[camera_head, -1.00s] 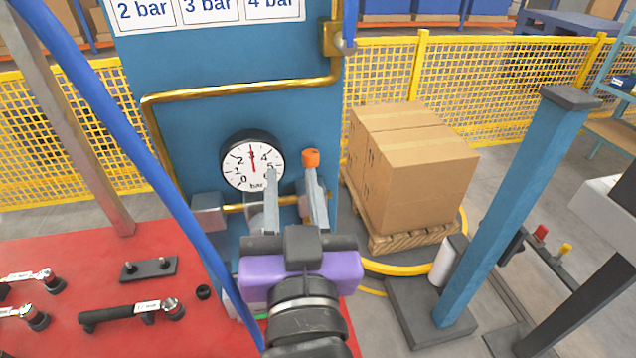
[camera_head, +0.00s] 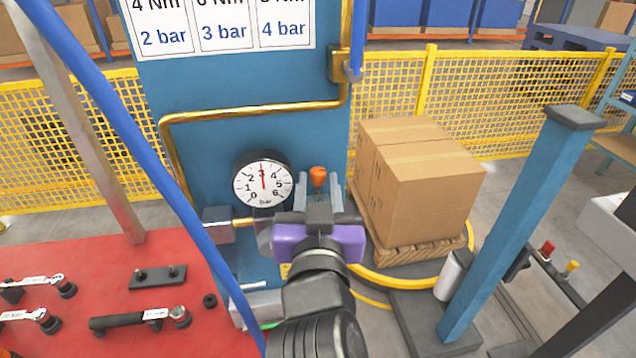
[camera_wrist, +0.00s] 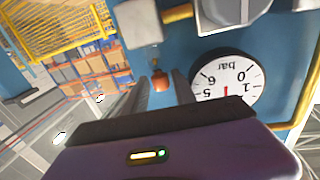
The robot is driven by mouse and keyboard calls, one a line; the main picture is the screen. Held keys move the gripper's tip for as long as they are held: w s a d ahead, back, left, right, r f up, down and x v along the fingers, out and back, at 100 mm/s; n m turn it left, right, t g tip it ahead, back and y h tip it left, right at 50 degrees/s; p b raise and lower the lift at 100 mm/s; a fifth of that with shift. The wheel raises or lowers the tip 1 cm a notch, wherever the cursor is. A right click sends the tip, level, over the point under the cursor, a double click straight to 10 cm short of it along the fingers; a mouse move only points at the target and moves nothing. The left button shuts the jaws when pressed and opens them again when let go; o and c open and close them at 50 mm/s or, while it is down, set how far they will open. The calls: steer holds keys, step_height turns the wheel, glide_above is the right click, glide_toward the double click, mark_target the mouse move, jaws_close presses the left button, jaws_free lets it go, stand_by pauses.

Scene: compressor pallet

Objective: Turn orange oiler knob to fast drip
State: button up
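The orange oiler knob (camera_head: 318,176) is at the blue panel, just right of the round pressure gauge (camera_head: 262,183). My gripper (camera_head: 318,180) is open, with one grey finger on each side of the knob in the picture. In the wrist view the knob (camera_wrist: 161,82) also shows between the two fingers (camera_wrist: 161,78), with visible gaps on both sides. I cannot tell whether the fingertips reach as deep as the knob. The oiler's body is hidden behind my gripper in the head view. The gauge needle points near 3.
A brass pipe (camera_head: 255,113) runs above the gauge. A blue hose (camera_head: 150,150) crosses on the left. A red bench (camera_head: 90,265) holds torque wrenches. Cardboard boxes (camera_head: 425,190) on a pallet and a blue post (camera_head: 520,220) stand to the right.

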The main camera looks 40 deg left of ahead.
jaws_close()
